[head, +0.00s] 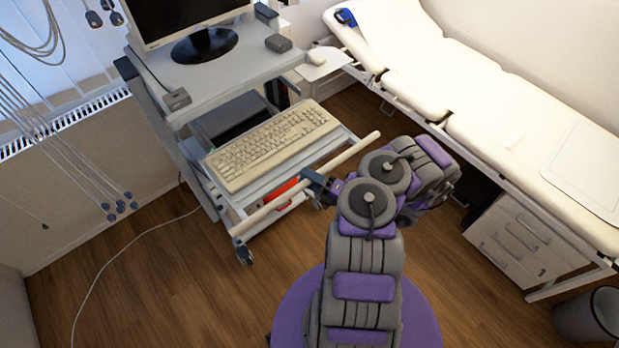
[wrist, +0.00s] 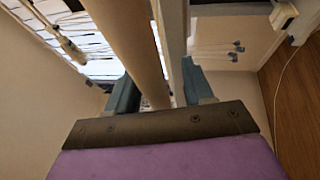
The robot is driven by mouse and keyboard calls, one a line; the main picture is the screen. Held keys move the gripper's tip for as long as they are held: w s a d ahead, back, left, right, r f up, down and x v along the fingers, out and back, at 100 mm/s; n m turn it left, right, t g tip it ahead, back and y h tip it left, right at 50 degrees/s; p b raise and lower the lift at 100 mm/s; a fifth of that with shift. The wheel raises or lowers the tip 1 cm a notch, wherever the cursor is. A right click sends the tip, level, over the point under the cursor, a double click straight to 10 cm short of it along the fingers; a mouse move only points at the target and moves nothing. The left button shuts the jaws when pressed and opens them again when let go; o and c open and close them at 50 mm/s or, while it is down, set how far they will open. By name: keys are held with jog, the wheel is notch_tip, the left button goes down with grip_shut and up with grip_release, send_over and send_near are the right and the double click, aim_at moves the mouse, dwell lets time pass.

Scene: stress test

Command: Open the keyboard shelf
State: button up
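The keyboard shelf (head: 345,142) is a light grey tray on the trolley, standing out in front of it with a beige keyboard (head: 270,145) on top. A long cream bar (head: 352,151) runs along its front edge. My gripper (head: 309,178) is at the middle of this bar, reaching in from the right. In the wrist view the bar (wrist: 130,40) passes between the two teal fingers (wrist: 158,92), close to the left finger. A gap shows between the bar and the right finger, so the gripper looks open. Contact at the fingertips is hard to tell.
A monitor (head: 205,42) stands on the trolley's upper shelf (head: 215,82). A red object (head: 285,190) lies below the keyboard shelf. An examination couch (head: 480,105) and a drawer cabinet (head: 520,240) are at the right. Hanging cables (head: 75,140) are at the left. The wooden floor (head: 170,280) at lower left is mostly free.

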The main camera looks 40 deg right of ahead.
jog(key=p+v, duration=0.1)
jog(key=v, duration=1.6)
jog(key=shift+s, duration=0.15)
jog(key=shift+d, duration=0.15)
